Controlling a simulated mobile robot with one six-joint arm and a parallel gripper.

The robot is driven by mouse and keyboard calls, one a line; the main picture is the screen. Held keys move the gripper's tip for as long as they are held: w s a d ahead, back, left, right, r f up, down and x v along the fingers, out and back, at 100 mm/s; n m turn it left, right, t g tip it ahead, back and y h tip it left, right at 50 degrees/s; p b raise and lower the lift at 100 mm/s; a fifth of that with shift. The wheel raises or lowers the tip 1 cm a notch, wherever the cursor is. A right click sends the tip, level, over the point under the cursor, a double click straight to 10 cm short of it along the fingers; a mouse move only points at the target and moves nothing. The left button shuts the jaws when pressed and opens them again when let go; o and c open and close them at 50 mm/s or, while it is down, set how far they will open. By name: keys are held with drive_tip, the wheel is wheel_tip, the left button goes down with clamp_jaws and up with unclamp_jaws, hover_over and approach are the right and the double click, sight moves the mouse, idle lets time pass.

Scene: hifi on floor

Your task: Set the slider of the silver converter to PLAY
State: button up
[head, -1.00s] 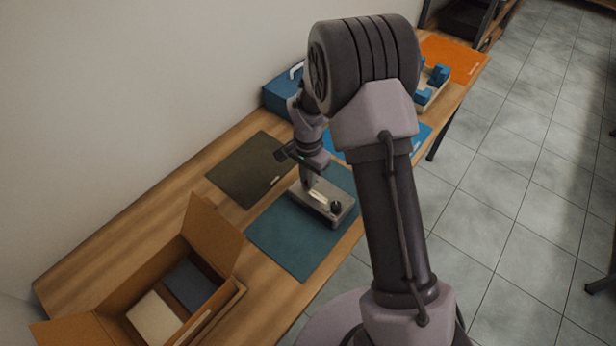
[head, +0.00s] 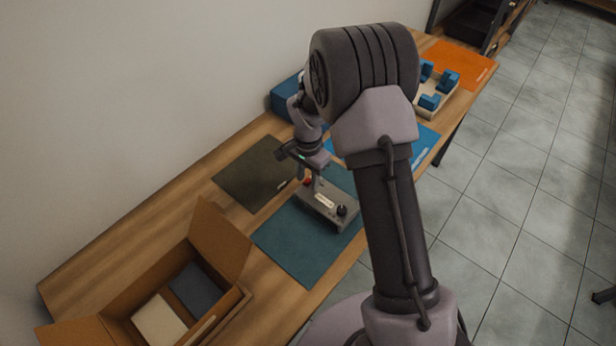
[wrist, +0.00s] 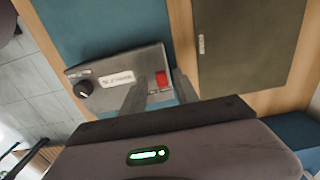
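The silver converter (head: 323,208) lies on the teal mat (head: 290,250) in the head view. In the wrist view the converter (wrist: 118,80) shows a black round knob (wrist: 84,88), a white label plate with unreadable text, and a red slider piece (wrist: 161,79) near its right end. My gripper (wrist: 163,80) is open, its two grey fingers apart. The red piece appears between the fingertips, closer to the right one; I cannot tell whether either touches it. In the head view my gripper (head: 308,180) is at the converter's far left end. The slider's markings are too small to read.
A dark olive mat (head: 250,172) lies beside the teal one. An open cardboard box (head: 222,240) stands in front at left. A blue box (head: 286,96), a tray with blue blocks (head: 432,98) and an orange mat (head: 462,62) are farther back.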

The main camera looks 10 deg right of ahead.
sight(308, 181)
wheel_tip(308, 181, up, 18)
drive_tip(key=p, duration=0.5)
drive_tip(key=shift+f, duration=0.25)
